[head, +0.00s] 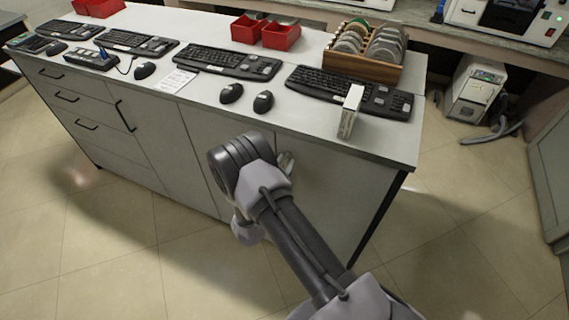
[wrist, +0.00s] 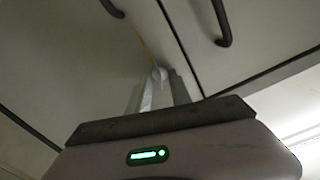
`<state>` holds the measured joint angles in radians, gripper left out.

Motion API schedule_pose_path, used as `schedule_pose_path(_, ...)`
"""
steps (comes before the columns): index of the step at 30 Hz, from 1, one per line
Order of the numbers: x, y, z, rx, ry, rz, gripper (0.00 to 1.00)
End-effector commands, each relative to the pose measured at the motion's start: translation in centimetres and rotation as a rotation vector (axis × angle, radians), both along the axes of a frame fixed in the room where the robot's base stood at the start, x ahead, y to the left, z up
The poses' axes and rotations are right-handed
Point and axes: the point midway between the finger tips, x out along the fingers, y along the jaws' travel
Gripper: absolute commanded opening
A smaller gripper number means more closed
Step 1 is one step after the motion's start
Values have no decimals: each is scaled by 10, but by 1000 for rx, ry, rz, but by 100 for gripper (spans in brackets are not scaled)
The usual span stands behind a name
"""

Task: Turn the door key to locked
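The door key is a small pale rounded piece (wrist: 158,72) on the grey cabinet door in the wrist view. It lies at the tips of my gripper (wrist: 160,84), between the two metal fingers. The fingers stand close around it, but whether they touch or pinch it cannot be seen. Which way the key is turned is too small and blurred to tell. In the head view my arm reaches down to the right part of the cabinet front (head: 330,200). My wrist hides the key there, and only a bit of the gripper shows beside it.
Dark door handles show above in the wrist view, one at the left (wrist: 112,8) and one at the right (wrist: 222,24). The countertop (head: 385,142) above my wrist carries keyboards, mice (head: 263,102), a white box (head: 350,112) and a wooden rack (head: 362,69). The floor in front is clear.

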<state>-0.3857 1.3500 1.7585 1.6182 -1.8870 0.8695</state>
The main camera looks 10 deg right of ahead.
Motion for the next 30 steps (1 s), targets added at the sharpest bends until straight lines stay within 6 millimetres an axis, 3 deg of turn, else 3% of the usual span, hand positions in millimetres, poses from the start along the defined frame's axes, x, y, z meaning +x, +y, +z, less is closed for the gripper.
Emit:
schedule_pose_path(8, 3, -2, 0, 1, 0, 0, 25)
schedule_pose_path(9, 3, -2, 0, 1, 1, 0, 23)
schedule_pose_path(13, 3, -2, 0, 1, 0, 0, 0)
schedule_pose_path(30, 3, -2, 0, 1, 1, 0, 0)
